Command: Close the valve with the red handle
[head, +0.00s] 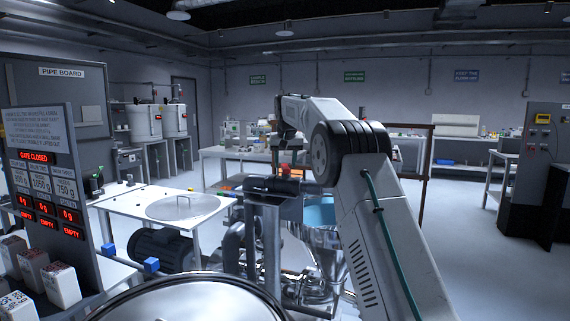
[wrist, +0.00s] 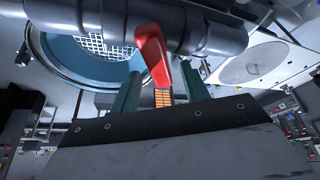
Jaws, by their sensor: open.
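The red handle (wrist: 152,52) is a short red lever on a dark horizontal pipe with the valve (wrist: 205,28). In the wrist view my gripper (wrist: 160,72) is open, with one green finger on each side of the lever's lower end. The lever lies between the fingers in the picture; I cannot tell whether either finger touches it. In the head view the red handle (head: 284,170) is a small spot above the dark valve pipe (head: 272,185), just below my arm's end. My fingers are mostly hidden there.
A blue-rimmed hopper with a mesh (wrist: 62,72) lies beside the pipe; its blue part also shows in the head view (head: 318,212). A white table with a round lid (head: 183,207) stands left. A sign panel (head: 40,160) reads "GATE CLOSED". Open floor (head: 465,250) lies right.

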